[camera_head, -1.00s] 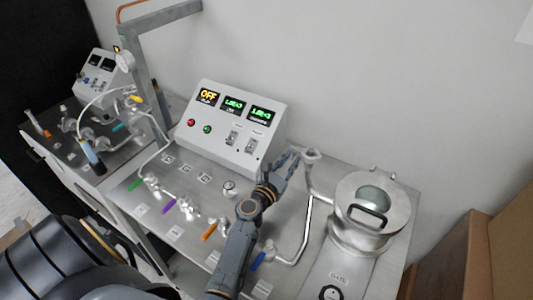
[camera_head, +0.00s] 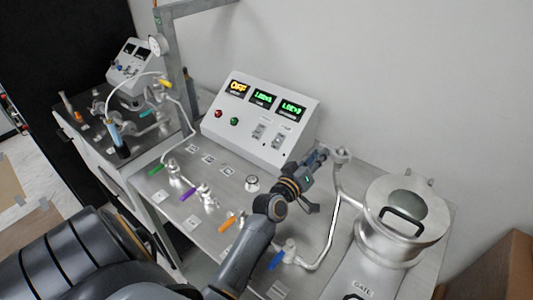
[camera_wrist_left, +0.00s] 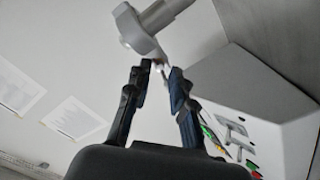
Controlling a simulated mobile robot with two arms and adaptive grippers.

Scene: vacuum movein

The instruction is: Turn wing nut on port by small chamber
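The small chamber (camera_head: 385,245) is a round metal vessel at the right of the bench, with a black-handled lid. A bent pipe beside it rises to a port with a clamp and wing nut (camera_head: 343,153). My left gripper (camera_head: 322,154) is just left of this port, its fingers pointing toward it. In the left wrist view the clamp (camera_wrist_left: 143,28) is just beyond the fingertips (camera_wrist_left: 162,70). The fingers lean inward with a narrow gap between them. A small pale part of the clamp shows at this gap; contact cannot be told. My right gripper is not in view.
A control box (camera_head: 262,120) with lit displays stands behind my left arm. Valves with purple (camera_head: 190,194), orange (camera_head: 228,224) and blue (camera_head: 277,260) handles are on the bench near the arm. A wall is close behind the port.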

